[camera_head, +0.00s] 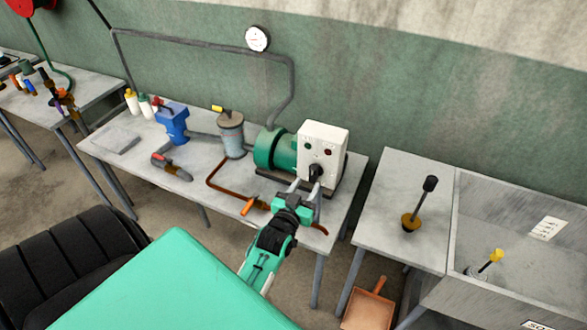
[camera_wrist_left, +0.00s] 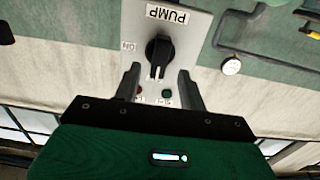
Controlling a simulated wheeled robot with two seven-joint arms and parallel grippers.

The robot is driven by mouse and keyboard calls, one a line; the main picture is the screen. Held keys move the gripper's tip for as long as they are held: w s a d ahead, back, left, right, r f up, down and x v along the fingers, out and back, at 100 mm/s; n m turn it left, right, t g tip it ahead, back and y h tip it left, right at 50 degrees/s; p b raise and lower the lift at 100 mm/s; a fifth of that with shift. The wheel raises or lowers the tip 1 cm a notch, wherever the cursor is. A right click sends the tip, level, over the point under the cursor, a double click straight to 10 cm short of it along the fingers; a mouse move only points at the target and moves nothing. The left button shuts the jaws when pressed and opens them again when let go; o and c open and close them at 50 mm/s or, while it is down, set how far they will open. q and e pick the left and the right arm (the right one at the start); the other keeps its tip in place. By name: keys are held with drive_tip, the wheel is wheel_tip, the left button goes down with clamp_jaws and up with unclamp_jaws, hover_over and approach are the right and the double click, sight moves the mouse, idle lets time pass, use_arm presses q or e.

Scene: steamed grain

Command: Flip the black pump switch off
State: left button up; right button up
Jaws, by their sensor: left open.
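The black pump switch (camera_head: 315,171) is a knob on the front of a white control box (camera_head: 326,142). In the left wrist view the black switch (camera_wrist_left: 158,50) shows close up, under an upside-down PUMP label (camera_wrist_left: 167,14). An ON mark (camera_wrist_left: 128,46) is on the picture's left of it. A white line on its handle points down in that picture. My left gripper (camera_head: 306,186) is open in front of the box. In the wrist view its fingers (camera_wrist_left: 159,76) stand on either side of the handle; contact cannot be told. My right gripper is not in view.
Red and green lamps or buttons sit on the box. A green pump motor (camera_head: 274,149) is beside it on the grey table (camera_head: 222,191). A copper pipe (camera_head: 226,190) with an orange handle (camera_head: 249,206) runs near my left arm. Another table (camera_head: 387,219) stands to the right.

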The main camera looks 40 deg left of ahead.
use_arm(q)
drive_tip(key=b+v, duration=0.3)
drive_tip(key=v, duration=0.6)
drive_tip(key=shift+s, duration=0.25)
